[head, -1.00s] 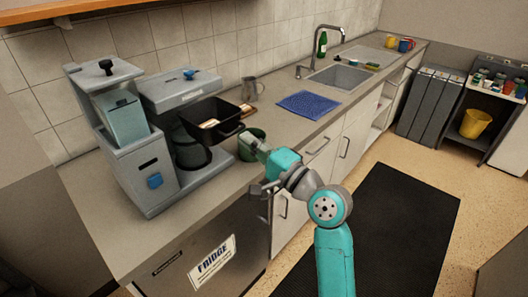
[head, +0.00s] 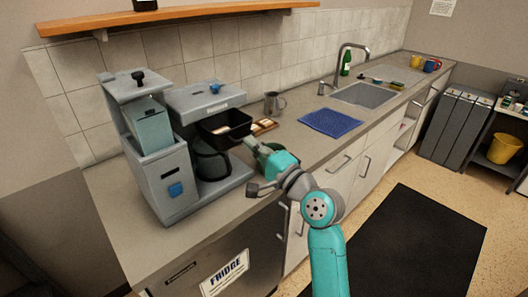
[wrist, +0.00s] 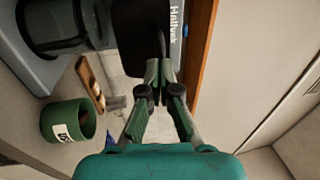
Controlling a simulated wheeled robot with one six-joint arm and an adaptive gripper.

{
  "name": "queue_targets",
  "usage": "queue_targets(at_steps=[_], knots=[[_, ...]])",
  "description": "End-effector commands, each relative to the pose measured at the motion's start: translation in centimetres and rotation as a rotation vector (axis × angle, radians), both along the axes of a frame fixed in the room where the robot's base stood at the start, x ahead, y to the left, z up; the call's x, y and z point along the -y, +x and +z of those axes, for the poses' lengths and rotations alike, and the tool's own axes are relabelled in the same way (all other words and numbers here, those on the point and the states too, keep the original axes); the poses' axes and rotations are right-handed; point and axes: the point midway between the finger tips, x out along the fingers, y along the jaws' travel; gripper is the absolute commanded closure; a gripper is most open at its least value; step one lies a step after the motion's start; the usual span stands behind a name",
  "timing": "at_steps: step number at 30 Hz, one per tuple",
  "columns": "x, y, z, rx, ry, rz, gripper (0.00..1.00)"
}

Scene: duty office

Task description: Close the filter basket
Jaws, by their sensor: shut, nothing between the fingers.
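The black filter basket (head: 223,129) juts out from under the grey head of the coffee machine (head: 206,98), above the dark carafe (head: 210,160). Pale contents show inside it. In the wrist view the basket (wrist: 138,35) is at the top, with its dark curved handle just ahead of my fingertips. My gripper (head: 247,141) is at the basket's front right side in the head view. Its fingers are shut and empty in the wrist view (wrist: 158,68). They are at or very near the handle; I cannot tell whether they touch.
A green pot (wrist: 68,121) and a wooden tray (wrist: 90,82) stand close beside my gripper. A metal jug (head: 274,103) stands behind on the counter. A grey grinder-like unit (head: 160,170) stands left of the machine. The blue mat (head: 330,122) lies further right.

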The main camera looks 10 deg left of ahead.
Motion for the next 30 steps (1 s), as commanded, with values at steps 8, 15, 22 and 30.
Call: queue_targets(at_steps=[8, 15, 22, 30], knots=[[-4.8, 3.6, 0.1, 0.000, -0.001, 0.002, 1.00], [-7.2, 5.6, 0.0, -0.001, 0.000, 0.001, 1.00], [-8.1, 6.2, 0.0, 0.000, 0.000, 0.001, 1.00], [-8.2, 6.3, 0.0, -0.001, -0.001, 0.000, 1.00]])
